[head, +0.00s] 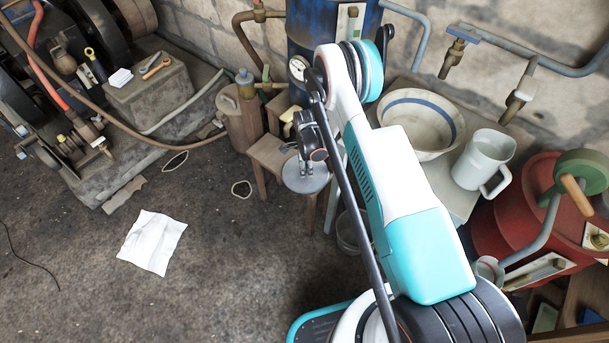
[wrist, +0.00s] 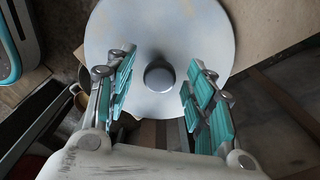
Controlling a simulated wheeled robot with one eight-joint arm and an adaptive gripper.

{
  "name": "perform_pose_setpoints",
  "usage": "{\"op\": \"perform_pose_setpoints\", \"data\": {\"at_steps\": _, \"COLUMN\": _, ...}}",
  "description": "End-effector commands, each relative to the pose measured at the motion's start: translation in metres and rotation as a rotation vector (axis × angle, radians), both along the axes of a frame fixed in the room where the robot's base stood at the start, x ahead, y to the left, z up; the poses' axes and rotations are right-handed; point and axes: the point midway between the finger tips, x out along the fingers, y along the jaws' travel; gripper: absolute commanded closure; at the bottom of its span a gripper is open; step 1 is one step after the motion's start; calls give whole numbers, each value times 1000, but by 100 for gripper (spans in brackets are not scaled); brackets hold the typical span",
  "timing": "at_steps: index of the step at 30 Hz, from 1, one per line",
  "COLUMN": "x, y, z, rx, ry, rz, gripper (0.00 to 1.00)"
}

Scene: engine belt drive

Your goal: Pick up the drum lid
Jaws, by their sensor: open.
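The drum lid is a round pale grey disc with a dark metallic knob at its centre. In the wrist view the lid (wrist: 210,35) fills the upper middle, and its knob (wrist: 159,75) lies between my two fingers. In the head view the lid (head: 305,184) lies at the wooden stool, partly covered by my gripper. My gripper (head: 307,168) is over the lid, pointing down. In the wrist view my gripper (wrist: 160,72) is open, with a gap between each finger and the knob. I cannot tell the fingers' exact height above the lid.
A wooden stool (head: 265,150) stands by the lid, with a blue drum (head: 300,30) behind. A table to the right bears a white bowl (head: 405,140) and a jug (head: 483,157). A red drum (head: 510,210) stands at far right. A white sheet (head: 152,241) lies on the open floor.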

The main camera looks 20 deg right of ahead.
Motion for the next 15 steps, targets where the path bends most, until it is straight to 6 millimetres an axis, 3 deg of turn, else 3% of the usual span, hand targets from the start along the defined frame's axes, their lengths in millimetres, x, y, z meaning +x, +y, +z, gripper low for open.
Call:
{"op": "perform_pose_setpoints", "data": {"at_steps": 3, "x": 0, "y": 0, "z": -11, "rx": 0, "ry": 0, "rz": 0, "gripper": 51}}
{"op": "perform_pose_setpoints", "data": {"at_steps": 9, "x": 0, "y": 0, "z": -10, "rx": 0, "ry": 0, "rz": 0, "gripper": 51}}
{"op": "perform_pose_setpoints", "data": {"at_steps": 15, "x": 0, "y": 0, "z": -10, "rx": 0, "ry": 0, "rz": 0, "gripper": 96}}
